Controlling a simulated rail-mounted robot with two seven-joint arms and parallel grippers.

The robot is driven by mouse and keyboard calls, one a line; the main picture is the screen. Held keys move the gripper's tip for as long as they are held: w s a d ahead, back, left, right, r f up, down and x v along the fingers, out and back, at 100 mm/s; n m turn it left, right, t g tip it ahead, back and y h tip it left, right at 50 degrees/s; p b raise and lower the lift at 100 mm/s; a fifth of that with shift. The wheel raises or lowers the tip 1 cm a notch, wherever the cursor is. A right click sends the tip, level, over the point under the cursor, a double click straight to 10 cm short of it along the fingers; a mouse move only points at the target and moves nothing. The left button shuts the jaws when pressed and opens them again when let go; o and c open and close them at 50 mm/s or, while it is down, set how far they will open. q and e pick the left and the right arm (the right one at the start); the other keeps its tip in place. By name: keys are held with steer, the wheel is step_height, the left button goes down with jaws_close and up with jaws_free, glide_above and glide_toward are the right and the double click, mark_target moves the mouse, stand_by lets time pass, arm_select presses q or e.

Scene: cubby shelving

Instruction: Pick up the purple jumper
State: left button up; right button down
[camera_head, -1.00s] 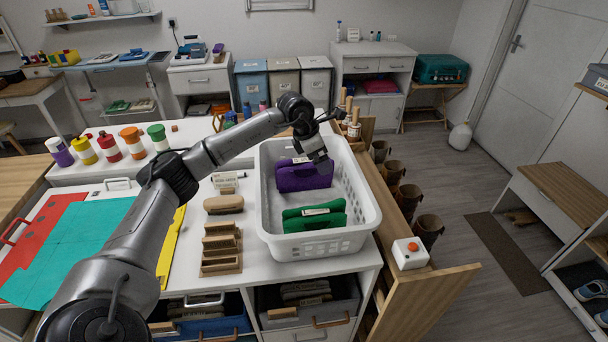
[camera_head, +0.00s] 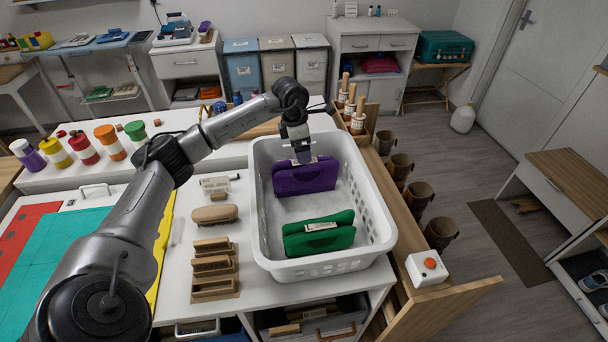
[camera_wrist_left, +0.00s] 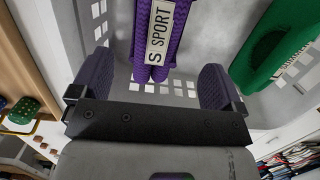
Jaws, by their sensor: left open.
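The purple jumper (camera_head: 305,181) stands folded in the white basket (camera_head: 387,232), toward its far end, with a white label on it. In the left wrist view the purple jumper (camera_wrist_left: 172,38) shows a label reading "S SPORT". My left gripper (camera_head: 302,158) points down right over the jumper's top edge. In the left wrist view the fingers of my left gripper (camera_wrist_left: 156,68) are spread wide, with the jumper in the gap between them. I cannot tell whether they touch it. My right gripper is not in view.
A green folded garment (camera_head: 320,236) stands nearer in the same basket. The basket's walls surround both. Brushes (camera_head: 213,268) lie left of the basket, and a white box with an orange button (camera_head: 427,264) sits at its right. Paint bottles (camera_head: 82,147) stand at the left.

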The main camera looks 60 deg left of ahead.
mark_target(305, 169)
arm_select(q)
steer(key=f, duration=0.4)
steer(key=shift+w+d, duration=0.2)
steer(key=shift+d, duration=0.05)
steer(key=shift+w+f+b, duration=0.1)
steer(key=shift+f+b, duration=0.15)
steer(key=shift+b, duration=0.05)
steer(key=shift+w+a+f, duration=0.1)
steer(key=shift+f, duration=0.55)
steer(key=f, duration=0.2)
steer(key=f+b, duration=0.1)
steer(key=f, duration=0.1)
steer(key=shift+w, duration=0.3)
steer(key=shift+c, duration=0.2)
steer(key=shift+r, duration=0.1)
steer(key=c, duration=1.2)
